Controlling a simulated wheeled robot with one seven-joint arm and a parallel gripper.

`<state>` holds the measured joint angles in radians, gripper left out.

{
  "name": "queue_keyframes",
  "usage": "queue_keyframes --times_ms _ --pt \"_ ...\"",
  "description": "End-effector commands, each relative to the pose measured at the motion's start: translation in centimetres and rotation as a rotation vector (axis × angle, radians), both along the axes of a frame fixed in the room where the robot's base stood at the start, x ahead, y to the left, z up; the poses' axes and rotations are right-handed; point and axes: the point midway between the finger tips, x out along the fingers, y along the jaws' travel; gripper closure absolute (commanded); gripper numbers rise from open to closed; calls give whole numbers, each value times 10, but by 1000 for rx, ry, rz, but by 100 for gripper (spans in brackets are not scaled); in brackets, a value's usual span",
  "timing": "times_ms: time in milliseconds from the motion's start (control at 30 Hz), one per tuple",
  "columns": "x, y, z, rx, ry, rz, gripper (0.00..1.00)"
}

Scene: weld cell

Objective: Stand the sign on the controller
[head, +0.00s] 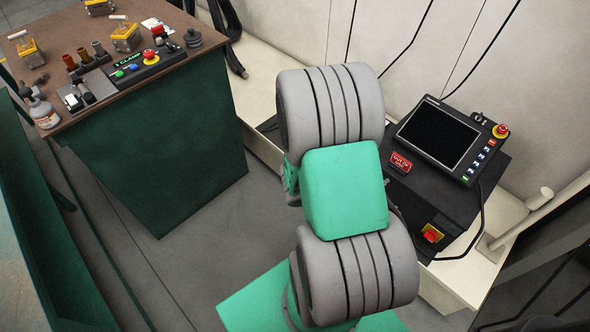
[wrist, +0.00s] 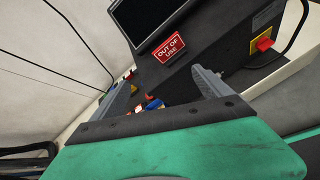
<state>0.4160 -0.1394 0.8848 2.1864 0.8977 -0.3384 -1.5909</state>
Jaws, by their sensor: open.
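The sign (head: 400,162) is a small red plate with white "OUT OF USE" lettering. It is at the black controller (head: 412,188), left of a screen unit; I cannot tell whether it stands or lies flat. In the wrist view the sign (wrist: 169,48) appears beyond my gripper (wrist: 165,84), close to the line between the fingertips. My gripper is open, with its two grey fingers well apart and nothing held between them. The controller (wrist: 208,55) shows behind the fingers. In the head view my green and grey arm hides the gripper and part of the controller's left side.
The screen unit (head: 440,134) with a red stop button lies on the controller. A red and yellow switch (head: 432,235) is on its front, with a black cable nearby. A brown-topped bench (head: 120,83) holding clamps and a button box stands left. Grey floor (head: 205,240) is open between.

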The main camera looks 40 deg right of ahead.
Motion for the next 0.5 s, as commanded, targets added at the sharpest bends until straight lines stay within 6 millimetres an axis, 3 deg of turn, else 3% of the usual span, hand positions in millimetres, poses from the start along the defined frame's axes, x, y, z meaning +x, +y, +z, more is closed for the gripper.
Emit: queue_keyframes --times_ms 33,67,167,200,300,333,400,500 --pt "31 21 11 114 -207 -100 12" --pt "47 41 14 212 -333 -179 12" --pt "97 134 34 579 -651 -461 12" --pt "108 177 48 717 -719 -570 12" --pt "110 269 84 961 -758 -795 12" --pt "105 291 94 1006 -750 -847 12" --pt "92 326 113 1071 -725 -939 12" --pt "78 349 125 1098 -698 -1008 12"
